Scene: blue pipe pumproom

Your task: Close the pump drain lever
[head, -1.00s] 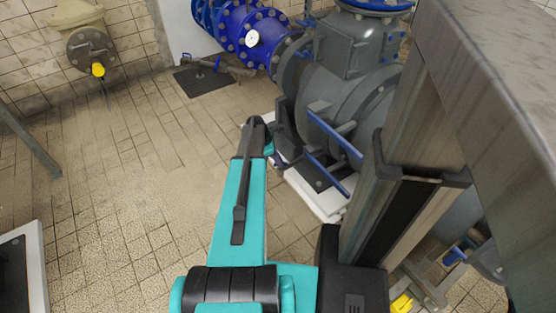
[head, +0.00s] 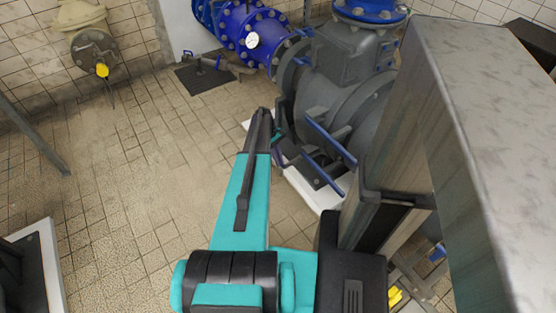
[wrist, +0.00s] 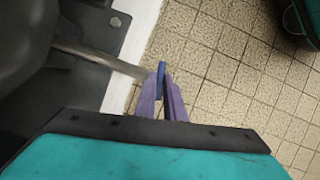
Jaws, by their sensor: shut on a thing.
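The pump drain lever, a small blue handle (wrist: 161,69), shows in the wrist view at the end of a thin grey pipe (wrist: 105,58). My gripper (wrist: 164,90) has its purple fingers closed around the blue handle, which is seen nearly edge-on. The fingers cover its lower part. In the head view, my gripper (head: 279,157) shows only in part beside my teal arm, low at the near side of the grey pump (head: 340,85). The lever cannot be made out there.
The pump stands on a white plinth (head: 310,188) with blue bars (head: 330,142) at its side. A blue pipe with a gauge (head: 252,41) is behind.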

